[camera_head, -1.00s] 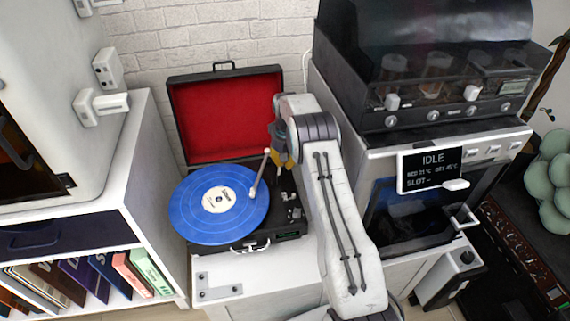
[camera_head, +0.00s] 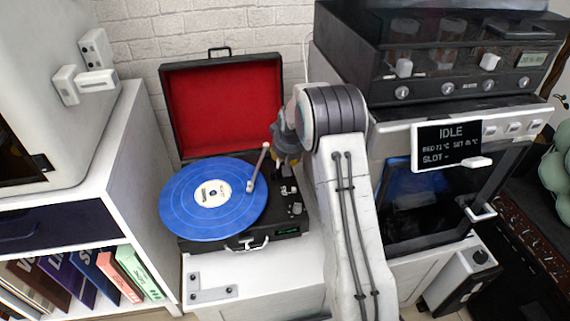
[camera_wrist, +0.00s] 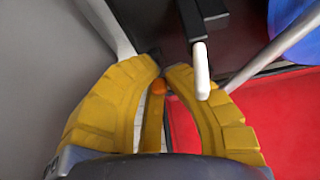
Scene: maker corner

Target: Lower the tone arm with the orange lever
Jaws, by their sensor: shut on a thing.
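The record player (camera_head: 245,246) has its red-lined lid open and a blue record (camera_head: 185,208) on its platter. The pale tone arm (camera_head: 259,166) slants over the record's right side, its lower end near the label; I cannot tell whether it touches the record. My gripper (camera_head: 287,157) is over the deck's back right, partly hidden by my own arm. In the wrist view, the yellow fingers of my gripper (camera_wrist: 160,75) are closed around the small orange lever (camera_wrist: 158,87), of which only the tip shows. In the head view the lever is hidden.
The open red lid (camera_head: 222,108) stands behind the deck, close to my gripper. A black-topped machine with an IDLE screen (camera_head: 447,145) stands to the right. A white shelf with books (camera_head: 75,275) is at the left. Some countertop in front of the deck is clear.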

